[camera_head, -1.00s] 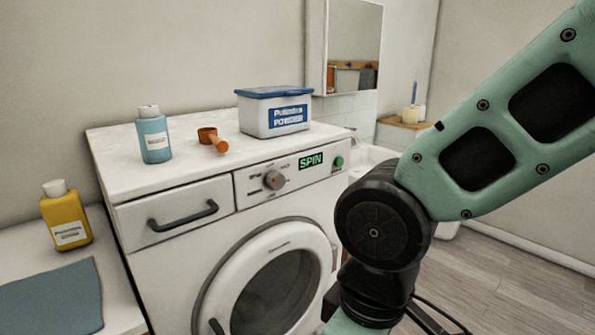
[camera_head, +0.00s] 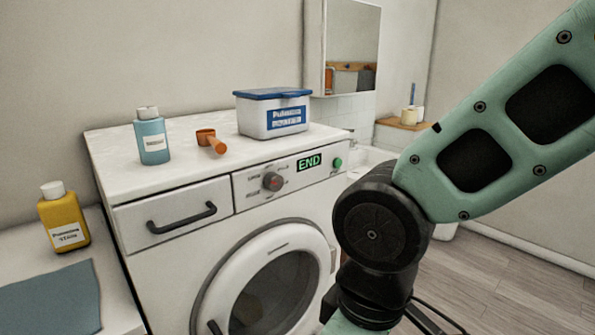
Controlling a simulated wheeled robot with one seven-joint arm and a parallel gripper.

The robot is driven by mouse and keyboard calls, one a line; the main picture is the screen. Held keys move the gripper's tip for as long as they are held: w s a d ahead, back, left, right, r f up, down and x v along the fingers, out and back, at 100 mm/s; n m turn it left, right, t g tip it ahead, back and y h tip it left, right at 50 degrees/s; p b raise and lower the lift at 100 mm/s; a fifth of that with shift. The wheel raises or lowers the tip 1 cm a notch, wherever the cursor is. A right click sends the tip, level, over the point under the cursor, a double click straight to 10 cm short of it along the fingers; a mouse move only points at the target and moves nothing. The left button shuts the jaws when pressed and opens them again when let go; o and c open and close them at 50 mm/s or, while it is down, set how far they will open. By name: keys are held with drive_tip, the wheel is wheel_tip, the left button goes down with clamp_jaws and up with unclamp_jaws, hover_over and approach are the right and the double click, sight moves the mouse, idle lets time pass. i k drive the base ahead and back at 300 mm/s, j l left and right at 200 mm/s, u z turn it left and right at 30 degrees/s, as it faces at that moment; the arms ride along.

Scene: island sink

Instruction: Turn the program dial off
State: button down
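The program dial (camera_head: 273,182) is a grey round knob on the front panel of the white washing machine (camera_head: 165,262). A small red mark shows on the dial; its exact setting is too small to read. The green display (camera_head: 309,162) to its right reads END. A green button (camera_head: 338,163) sits right of the display. The round door (camera_head: 268,285) below looks closed, with a dim shape behind the glass. My arm stands at the right, apart from the dial in the picture. My gripper is outside the view.
On the machine's top stand a blue bottle (camera_head: 152,137), an orange scoop (camera_head: 211,141) and a powder box (camera_head: 272,115). A yellow bottle (camera_head: 64,217) and a blue-grey cloth (camera_head: 50,298) are on the left counter. Bare floor (camera_head: 510,285) shows at right.

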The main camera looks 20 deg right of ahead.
sight(274, 181)
drive_tip(key=k+l+z, duration=0.15)
drive_tip(key=k+z, duration=0.25)
drive_tip(key=k+l+z, duration=0.15)
drive_tip(key=z, duration=0.3)
